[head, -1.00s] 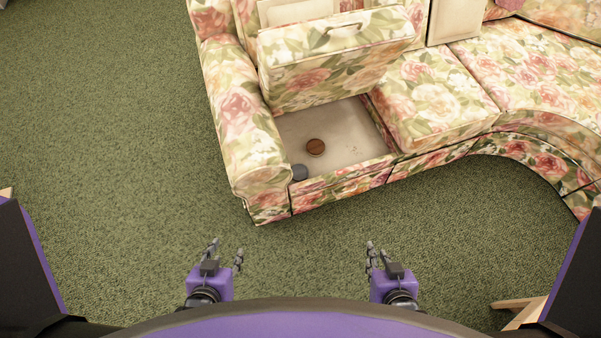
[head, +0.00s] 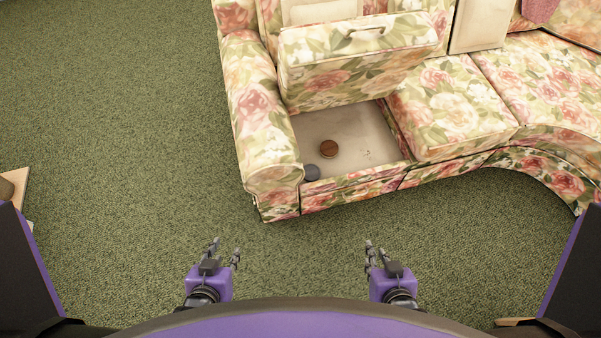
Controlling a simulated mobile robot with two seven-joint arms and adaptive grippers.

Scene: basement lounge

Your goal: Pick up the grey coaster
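The grey coaster (head: 311,173) is a small round disc inside the opened seat compartment (head: 350,128) of the floral sofa, at its near left corner by the armrest. A brown round coaster-like disc (head: 329,149) lies a little behind it and to the right. My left gripper (head: 225,249) is open and empty over the carpet in front of the sofa, to the lower left of the coaster. My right gripper (head: 372,250) also holds nothing, over the carpet to the lower right. Its fingers look apart. Both grippers are well short of the sofa.
The lifted seat cushion (head: 360,62) stands tilted up behind the compartment. The sofa's left armrest (head: 262,115) and front edge (head: 350,186) border the opening. The sofa curves forward at right. A wooden piece (head: 17,190) is at the left edge. Green carpet (head: 130,120) is clear at left.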

